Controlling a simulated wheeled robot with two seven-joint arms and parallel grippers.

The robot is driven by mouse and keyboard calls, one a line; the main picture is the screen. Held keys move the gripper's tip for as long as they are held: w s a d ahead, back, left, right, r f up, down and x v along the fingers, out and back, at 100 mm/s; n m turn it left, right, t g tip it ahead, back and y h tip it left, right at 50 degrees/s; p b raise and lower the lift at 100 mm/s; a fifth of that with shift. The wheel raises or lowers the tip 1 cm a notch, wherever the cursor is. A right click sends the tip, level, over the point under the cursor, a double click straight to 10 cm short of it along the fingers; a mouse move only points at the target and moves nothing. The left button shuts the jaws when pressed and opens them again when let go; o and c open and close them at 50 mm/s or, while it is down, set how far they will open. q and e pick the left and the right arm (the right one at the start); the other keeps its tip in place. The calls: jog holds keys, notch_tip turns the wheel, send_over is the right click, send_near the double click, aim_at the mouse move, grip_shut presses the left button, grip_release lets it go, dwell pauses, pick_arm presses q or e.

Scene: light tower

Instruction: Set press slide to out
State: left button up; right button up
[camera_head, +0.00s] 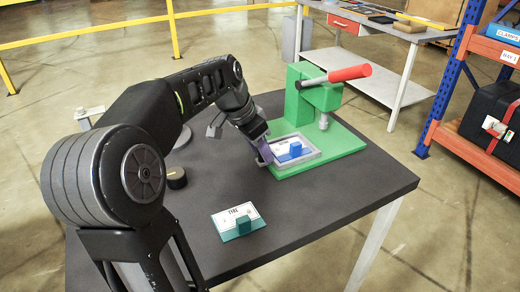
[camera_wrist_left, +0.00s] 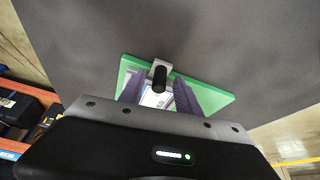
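The green press (camera_head: 318,98) with a red-gripped lever (camera_head: 348,73) stands on a green base (camera_head: 345,141) on the dark table. Its grey-framed slide (camera_head: 304,160) lies on the base, toward the front left of the press head. A white card and a blue block (camera_head: 291,151) sit in the slide. My left gripper (camera_head: 263,151) is at the slide's left end. I cannot see firm contact with the knob. My right gripper is not in view.
A teal holder with a white label card (camera_head: 238,219) stands near the table's front. A dark round piece (camera_head: 176,178) lies left of the slide. A workbench (camera_head: 375,70) and an orange-and-blue shelf (camera_head: 478,140) stand beyond. The table's right front is clear.

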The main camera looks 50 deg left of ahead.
pick_arm(q)
jog(key=v, duration=0.7)
jog(key=shift+r+p, duration=0.25)
jog(key=shift+p, duration=0.15)
jog(key=shift+s, duration=0.15)
